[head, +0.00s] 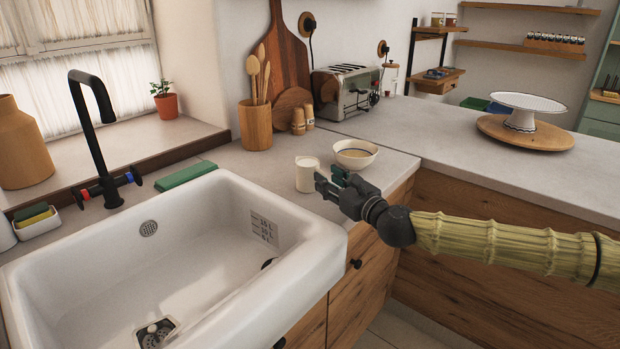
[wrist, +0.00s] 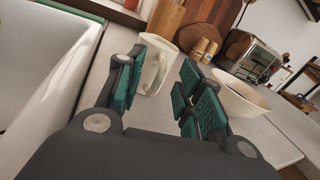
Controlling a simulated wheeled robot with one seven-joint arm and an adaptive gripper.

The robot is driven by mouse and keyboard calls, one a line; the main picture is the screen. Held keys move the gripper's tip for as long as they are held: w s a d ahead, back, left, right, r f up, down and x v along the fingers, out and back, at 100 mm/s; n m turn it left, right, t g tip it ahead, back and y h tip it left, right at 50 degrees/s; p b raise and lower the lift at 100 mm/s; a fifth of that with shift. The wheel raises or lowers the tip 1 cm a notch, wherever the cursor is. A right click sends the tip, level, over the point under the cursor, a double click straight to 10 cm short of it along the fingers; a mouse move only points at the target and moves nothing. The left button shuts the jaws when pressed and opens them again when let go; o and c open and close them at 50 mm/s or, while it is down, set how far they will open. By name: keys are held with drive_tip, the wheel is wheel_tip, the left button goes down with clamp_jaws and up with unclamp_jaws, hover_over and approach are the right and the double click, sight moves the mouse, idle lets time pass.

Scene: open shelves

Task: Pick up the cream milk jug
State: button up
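The cream milk jug (head: 306,174) stands upright on the grey counter, close to the right rim of the sink. In the wrist view the jug (wrist: 157,66) shows ahead, between my open fingers, with its handle facing me. My gripper (head: 328,183) is at the front right of the jug, above the counter's front edge. In the wrist view my gripper (wrist: 156,92) has its green-padded fingers apart with nothing held between them. The jug appears to stand beyond the fingertips; I cannot tell the exact gap.
A bowl (head: 356,153) stands just right of the jug, near my right finger. A wooden utensil holder (head: 255,125), two small shakers and a toaster (head: 345,92) stand behind. The white sink (head: 330,262) lies left. The counter at right is clear up to a cake stand (head: 527,105).

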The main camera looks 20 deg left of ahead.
sight(323, 172)
drive_tip(key=shift+x, duration=1.65)
drive_tip(key=shift+c, duration=0.2)
clamp_jaws()
